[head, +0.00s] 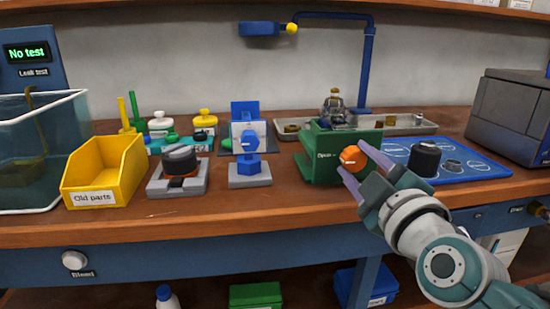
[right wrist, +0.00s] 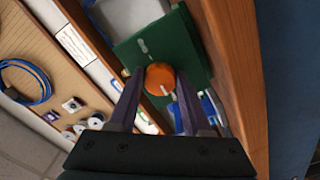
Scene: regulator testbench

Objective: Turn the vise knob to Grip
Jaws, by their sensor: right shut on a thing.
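The green vise (head: 318,165) stands near the front of the bench, with an orange knob (head: 352,157) on its front face. A small white label, too small to read surely, is left of the knob. My right gripper (head: 351,160) reaches in from the lower right and is shut on the knob, one finger on either side. In the right wrist view the orange knob (right wrist: 161,78) sits between the two fingers of my gripper (right wrist: 160,84), against the green vise face (right wrist: 140,44). A pale mark shows on the knob. My left gripper is not in view.
A blue mat (head: 480,168) with a black round part (head: 425,158) lies right of the vise. A grey stand with a blue part (head: 249,170) is to its left. A yellow bin (head: 104,172) and water tank (head: 40,150) stand further left. A metal tray (head: 405,125) is behind.

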